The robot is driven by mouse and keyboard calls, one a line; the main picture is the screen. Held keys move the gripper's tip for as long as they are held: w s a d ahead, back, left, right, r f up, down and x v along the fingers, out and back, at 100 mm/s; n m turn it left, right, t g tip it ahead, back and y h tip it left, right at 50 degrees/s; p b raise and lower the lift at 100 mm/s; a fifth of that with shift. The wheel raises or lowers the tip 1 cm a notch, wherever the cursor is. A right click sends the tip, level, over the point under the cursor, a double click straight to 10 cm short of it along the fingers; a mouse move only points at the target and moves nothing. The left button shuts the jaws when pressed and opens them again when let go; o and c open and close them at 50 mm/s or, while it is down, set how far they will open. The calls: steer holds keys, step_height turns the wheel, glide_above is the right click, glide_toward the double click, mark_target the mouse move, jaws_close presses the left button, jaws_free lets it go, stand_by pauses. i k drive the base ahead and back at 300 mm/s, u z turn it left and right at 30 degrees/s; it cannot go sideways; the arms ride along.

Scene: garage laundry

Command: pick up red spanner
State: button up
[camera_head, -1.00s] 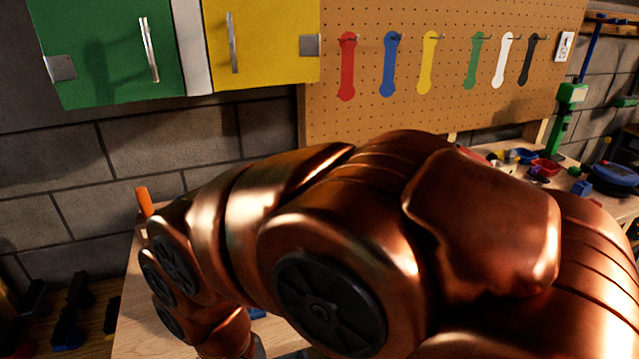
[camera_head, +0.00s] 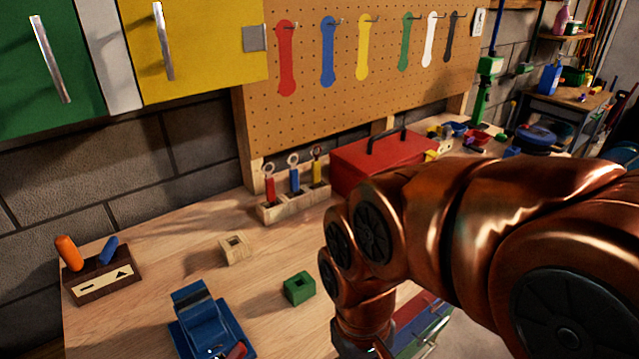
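A spanner with a red handle and a metal ring end (camera_head: 270,187) stands upright in the left slot of a wooden holder (camera_head: 283,212) at the back of the workbench. A blue-handled one (camera_head: 294,178) and a yellow-handled one (camera_head: 317,170) stand beside it. A red spanner shape (camera_head: 286,60) is also on the pegboard; I cannot tell if it is painted or a real tool. My gripper (camera_head: 370,349) is at the bottom edge, right of and nearer than the holder, and apart from it. Its fingers are mostly cut off, so its opening is hidden.
A red toolbox (camera_head: 385,160) stands right of the holder. A blue vise (camera_head: 203,318), a green block (camera_head: 299,288), a wooden block (camera_head: 236,249) and a screwdriver stand (camera_head: 103,282) are on the bench. Cabinets (camera_head: 200,45) hang above. Bare bench lies between these.

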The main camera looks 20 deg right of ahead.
mark_target(269, 182)
steer(key=z, duration=1.8)
steer(key=k, duration=1.1)
steer(key=u, duration=1.85)
steer(key=i, duration=0.5)
steer(key=u, duration=0.05)
